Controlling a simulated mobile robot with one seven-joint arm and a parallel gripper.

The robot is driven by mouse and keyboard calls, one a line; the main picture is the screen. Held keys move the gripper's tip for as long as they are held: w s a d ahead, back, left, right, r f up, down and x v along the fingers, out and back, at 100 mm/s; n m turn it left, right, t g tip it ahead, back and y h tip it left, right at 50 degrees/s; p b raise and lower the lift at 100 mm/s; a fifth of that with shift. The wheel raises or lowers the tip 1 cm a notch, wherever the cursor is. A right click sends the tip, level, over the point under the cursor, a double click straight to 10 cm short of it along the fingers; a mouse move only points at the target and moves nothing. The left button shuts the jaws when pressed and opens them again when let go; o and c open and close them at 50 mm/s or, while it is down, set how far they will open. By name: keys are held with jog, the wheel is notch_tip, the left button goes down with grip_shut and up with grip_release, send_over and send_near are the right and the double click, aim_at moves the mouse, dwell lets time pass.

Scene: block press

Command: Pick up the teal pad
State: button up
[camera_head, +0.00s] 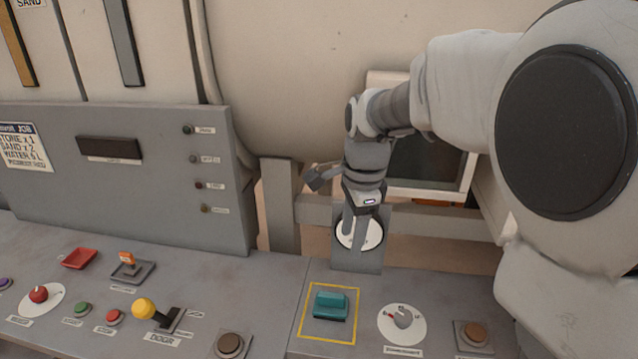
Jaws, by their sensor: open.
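The teal pad (331,306) sits on the grey console top inside a yellow square outline (303,328), at the lower middle of the head view. It has a raised block on top and looks level. My gripper (345,235) is open, pointing down behind and above the pad in the picture, in front of a white round dial on an upright plate. It appears apart from the pad. Its fingers are partly lost against the dial.
A white dial with a grey knob (403,318) is right of the pad, with a brown button (475,334) beyond it. Another brown button (230,344) and a yellow-knobbed lever (146,309) are to the left. A framed screen (430,160) stands behind my arm.

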jog(key=w+a+f+m+g, duration=0.1)
jog(key=w+a+f+m, duration=0.2)
jog(key=w+f+m, duration=0.15)
send_over(331, 294)
jog(key=shift+h, duration=0.4)
notch_tip(331, 294, down, 12)
jog(key=shift+w+a+f, duration=0.1)
jog(key=shift+f, duration=2.85)
grip_shut()
